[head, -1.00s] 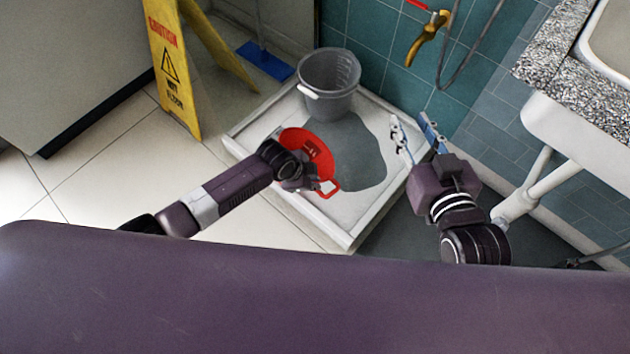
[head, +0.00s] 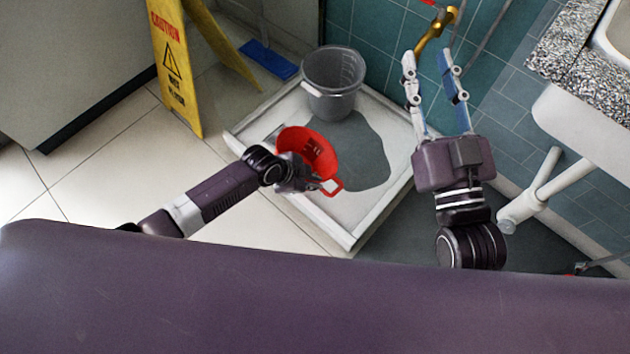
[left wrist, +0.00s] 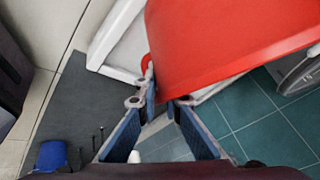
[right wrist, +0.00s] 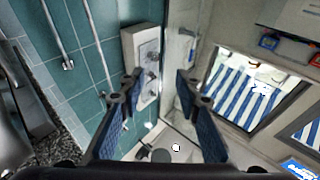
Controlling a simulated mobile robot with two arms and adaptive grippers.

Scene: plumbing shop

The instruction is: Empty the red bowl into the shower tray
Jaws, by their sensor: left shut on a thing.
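The red bowl (head: 322,143) is held tilted over the left part of the white shower tray (head: 378,218). Its red loop handle (head: 339,188) is toward me. My left gripper (head: 312,184) is shut on the bowl at its near side. In the left wrist view the bowl (left wrist: 230,45) fills the upper right, beyond the fingers (left wrist: 165,103). I cannot tell what is in the bowl; small dark marks show inside. A dark grey patch (head: 365,155) spreads on the tray floor. My right gripper (head: 427,58) is open and empty, raised near the tiled wall.
A grey bucket (head: 333,80) stands in the tray's back corner. A yellow caution sign (head: 175,70) and a blue mop head (head: 268,60) are behind left. A yellow-handled tool (head: 436,30) is by my right fingertips. A sink (head: 585,120) with white pipes is at right.

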